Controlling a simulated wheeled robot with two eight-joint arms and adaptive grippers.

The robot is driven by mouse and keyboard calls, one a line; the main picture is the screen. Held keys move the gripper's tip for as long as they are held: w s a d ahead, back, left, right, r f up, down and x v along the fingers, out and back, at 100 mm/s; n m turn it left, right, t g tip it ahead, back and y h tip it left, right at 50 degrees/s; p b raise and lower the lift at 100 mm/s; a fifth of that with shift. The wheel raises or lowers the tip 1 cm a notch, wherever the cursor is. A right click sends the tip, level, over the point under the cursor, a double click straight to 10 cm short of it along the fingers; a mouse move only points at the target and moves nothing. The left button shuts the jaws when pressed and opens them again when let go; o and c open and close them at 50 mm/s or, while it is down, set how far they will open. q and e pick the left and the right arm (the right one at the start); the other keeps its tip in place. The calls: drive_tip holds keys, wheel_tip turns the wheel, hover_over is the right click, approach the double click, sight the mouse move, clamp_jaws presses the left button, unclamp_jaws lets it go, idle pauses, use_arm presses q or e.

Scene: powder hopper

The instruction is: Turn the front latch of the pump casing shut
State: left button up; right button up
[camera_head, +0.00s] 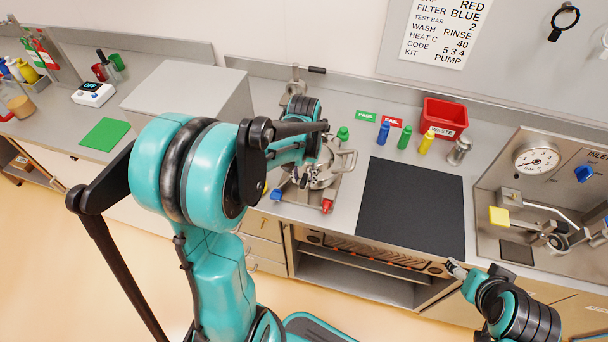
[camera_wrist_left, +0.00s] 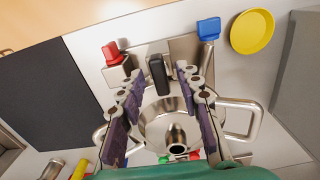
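The metal pump casing (camera_wrist_left: 160,115) sits on the counter, with a round opening and side loop handles; in the head view its casing (camera_head: 328,172) is partly hidden by my left arm. A black upright latch (camera_wrist_left: 157,75) is at its front. My left gripper (camera_wrist_left: 160,70) is open, its purple-padded fingers on either side of the black latch; contact cannot be told. It also shows in the head view (camera_head: 306,180). My right gripper (camera_head: 456,270) is at the lower right, away from the casing; its fingers are too small to judge.
A red knob (camera_wrist_left: 112,54) and a blue knob (camera_wrist_left: 208,29) flank the latch on the base. A yellow disc (camera_wrist_left: 252,31) lies beside them. A black mat (camera_head: 411,205) lies clear to the right. Small bottles (camera_head: 404,138) and a red waste bin (camera_head: 443,116) stand behind.

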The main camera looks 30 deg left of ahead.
sight(304, 178)
use_arm(q)
wheel_tip(304, 178, up, 12)
idle(0.5)
idle(0.3)
drive_tip(key=s+d+f+m+t+b, duration=0.2)
drive_tip(key=s+d+f+t+b, duration=0.3)
drive_tip(key=s+d, duration=0.5)
wheel_tip(304, 178, down, 3)
drive_tip(key=shift+s+d+r+m+t, duration=0.2)
drive_tip(key=shift+s+m+t, duration=0.15)
drive_tip(key=shift+t, duration=0.75)
